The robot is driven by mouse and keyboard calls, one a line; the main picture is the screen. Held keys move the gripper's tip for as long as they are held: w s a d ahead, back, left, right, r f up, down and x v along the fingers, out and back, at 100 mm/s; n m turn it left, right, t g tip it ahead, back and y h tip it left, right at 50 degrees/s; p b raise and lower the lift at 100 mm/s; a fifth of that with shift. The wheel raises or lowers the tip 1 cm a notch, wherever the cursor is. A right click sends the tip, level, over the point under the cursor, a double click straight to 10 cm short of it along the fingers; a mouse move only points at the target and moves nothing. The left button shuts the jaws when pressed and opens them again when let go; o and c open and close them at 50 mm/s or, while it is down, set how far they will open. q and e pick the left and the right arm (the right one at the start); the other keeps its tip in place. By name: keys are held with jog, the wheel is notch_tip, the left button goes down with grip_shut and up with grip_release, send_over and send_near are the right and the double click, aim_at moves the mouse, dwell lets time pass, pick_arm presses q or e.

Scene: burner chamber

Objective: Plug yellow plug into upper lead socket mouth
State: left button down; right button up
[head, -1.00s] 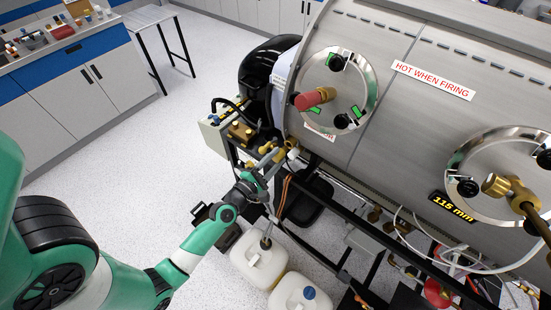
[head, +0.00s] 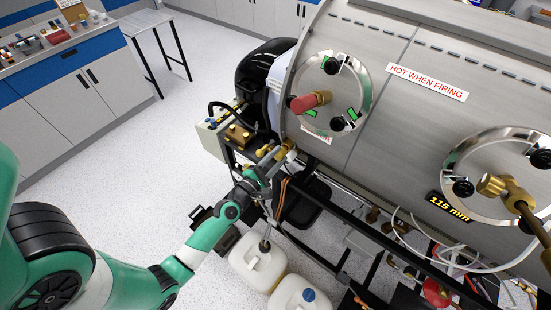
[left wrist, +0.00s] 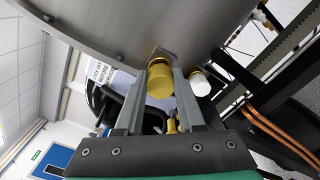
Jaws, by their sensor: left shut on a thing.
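My left gripper (head: 276,158) reaches in low at the left end of the steel burner chamber. In the left wrist view its two long grey fingers (left wrist: 160,100) are shut on the yellow plug (left wrist: 160,82), a stout yellow cylinder at the fingertips. The plug also shows in the head view as a small brass-yellow piece (head: 288,146) at the fingertips, just under the chamber. A white cylinder (left wrist: 200,82) is close to the right of the plug in the wrist view; I cannot tell if it is a lead socket. The upper lead socket mouth cannot be made out. My right gripper is not in view.
The chamber shell (head: 360,100) curves right above the gripper. Another yellow fitting (head: 262,150) and a grey box with brass parts (head: 235,132) are left of it. Black frame rails (head: 330,228) and copper-coloured leads (head: 283,190) lie below. White jugs (head: 258,262) stand on the floor.

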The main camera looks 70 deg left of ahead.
pick_arm(q)
jog(key=shift+w+a, duration=0.3)
jog(key=shift+w, duration=0.15)
jog(key=shift+c, duration=2.2)
grip_release()
jog(key=b+v, duration=0.2)
jog(key=v, duration=0.9)
jog(key=shift+s+d, duration=0.15)
jog(key=shift+s, duration=0.15)
